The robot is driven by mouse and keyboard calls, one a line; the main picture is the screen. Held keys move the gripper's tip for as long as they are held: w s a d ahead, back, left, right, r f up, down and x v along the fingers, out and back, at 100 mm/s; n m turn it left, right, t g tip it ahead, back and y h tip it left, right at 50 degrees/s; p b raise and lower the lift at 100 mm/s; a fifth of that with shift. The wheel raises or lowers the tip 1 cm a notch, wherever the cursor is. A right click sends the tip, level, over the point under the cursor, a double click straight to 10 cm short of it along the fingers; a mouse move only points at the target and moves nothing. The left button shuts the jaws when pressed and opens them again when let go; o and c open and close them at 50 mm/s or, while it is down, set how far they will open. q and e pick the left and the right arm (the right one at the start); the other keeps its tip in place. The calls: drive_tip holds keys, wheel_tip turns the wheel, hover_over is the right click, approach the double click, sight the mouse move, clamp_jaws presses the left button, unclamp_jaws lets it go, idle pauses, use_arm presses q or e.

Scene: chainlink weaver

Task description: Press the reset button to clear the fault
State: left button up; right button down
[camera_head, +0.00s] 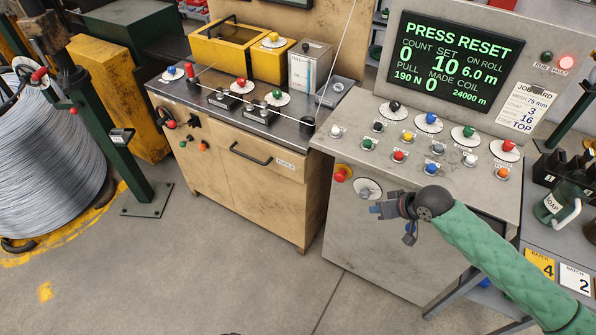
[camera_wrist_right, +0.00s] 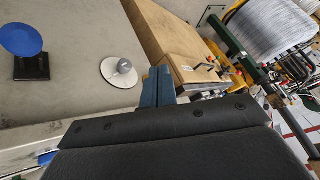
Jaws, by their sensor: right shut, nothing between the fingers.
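The screen (camera_head: 447,62) on the grey console shows "PRESS RESET" in green. The red lamp (camera_head: 567,62), labelled FAULT, is lit. Several coloured buttons cover the console top, including a blue one (camera_head: 431,118); I cannot read which is reset. My right gripper (camera_head: 378,210) is shut and empty, just below this disc. In the right wrist view the fingertips (camera_wrist_right: 157,84) appear beside the disc (camera_wrist_right: 122,72). My left gripper is out of view.
In the right wrist view, a blue round cap (camera_wrist_right: 21,39) stands on a black block. A wooden-fronted bench (camera_head: 245,158) with more knobs stands left of the console. A wire coil (camera_head: 45,125) stands far left. A soap jug (camera_head: 557,205) is at right. The floor in front is clear.

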drive_tip(key=w+d+r+m, duration=0.2)
drive_tip(key=w+d+r, duration=0.4)
drive_tip(key=w+d, duration=0.3)
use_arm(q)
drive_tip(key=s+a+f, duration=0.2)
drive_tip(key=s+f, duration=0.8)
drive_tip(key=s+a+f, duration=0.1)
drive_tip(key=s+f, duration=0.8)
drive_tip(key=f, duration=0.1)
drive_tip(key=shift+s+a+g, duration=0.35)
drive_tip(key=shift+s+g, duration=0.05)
use_arm(e)
wheel_tip(320, 180, up, 9)
drive_tip(key=m+t, duration=0.2)
drive_tip(key=m, duration=0.1)
hover_over(435, 169)
drive_tip(key=shift+f, duration=0.2)
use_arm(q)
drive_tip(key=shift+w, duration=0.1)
